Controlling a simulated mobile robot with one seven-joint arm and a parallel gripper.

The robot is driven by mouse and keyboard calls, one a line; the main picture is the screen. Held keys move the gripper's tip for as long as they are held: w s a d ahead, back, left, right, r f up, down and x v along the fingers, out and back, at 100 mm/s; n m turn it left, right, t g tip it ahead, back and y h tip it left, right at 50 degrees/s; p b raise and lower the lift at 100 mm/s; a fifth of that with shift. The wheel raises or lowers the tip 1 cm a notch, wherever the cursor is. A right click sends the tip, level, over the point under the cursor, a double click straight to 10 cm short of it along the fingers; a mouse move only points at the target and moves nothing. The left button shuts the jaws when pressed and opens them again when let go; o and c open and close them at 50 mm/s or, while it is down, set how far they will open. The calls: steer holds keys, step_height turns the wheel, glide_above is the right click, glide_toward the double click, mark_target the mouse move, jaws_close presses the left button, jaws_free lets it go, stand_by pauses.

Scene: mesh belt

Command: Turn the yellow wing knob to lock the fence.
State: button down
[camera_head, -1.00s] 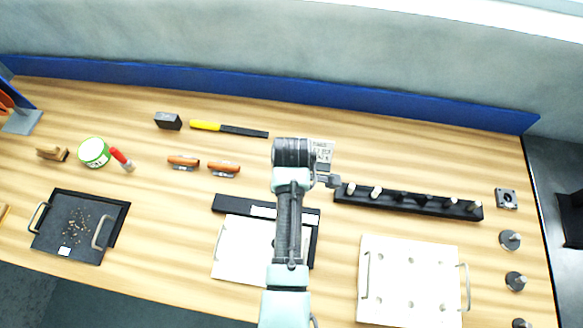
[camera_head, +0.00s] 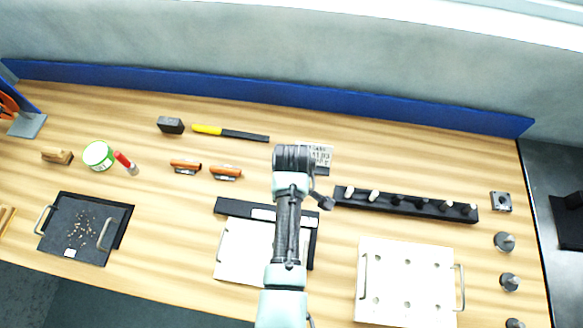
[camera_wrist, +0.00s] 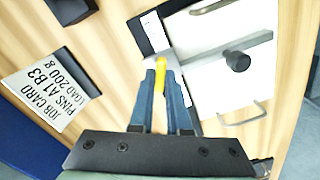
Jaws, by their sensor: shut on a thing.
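The yellow wing knob (camera_wrist: 160,72) shows in the wrist view as a narrow upright yellow piece between my fingertips. My gripper (camera_wrist: 162,82) is shut on it, and the fingers hide part of it. The black fence (camera_wrist: 140,38) with a white label strip lies just beyond the fingertips. In the head view the fence (camera_head: 232,207) runs along the far edge of a white plate (camera_head: 240,250). My arm covers the knob and fingers there. Whether the fence is locked cannot be seen.
A job card (camera_head: 320,155) stands behind my wrist. A black rack with several pegs (camera_head: 405,200) and a white holed plate with handles (camera_head: 405,275) lie to the right. Two wooden-handled tools (camera_head: 226,173), a green-rimmed can (camera_head: 98,155) and a dark tray (camera_head: 85,230) lie left.

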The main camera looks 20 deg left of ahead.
steer(key=m+p, duration=0.1)
steer(key=m, duration=0.5)
steer(key=shift+r, duration=0.1)
steer(key=m+p, duration=0.1)
steer(key=m, duration=0.5)
stand_by(0.5)
steer(key=c, duration=0.9)
jaws_free()
step_height(320, 180, up, 13)
steer(key=shift+f+b, duration=0.1)
steer(key=shift+b, duration=0.8)
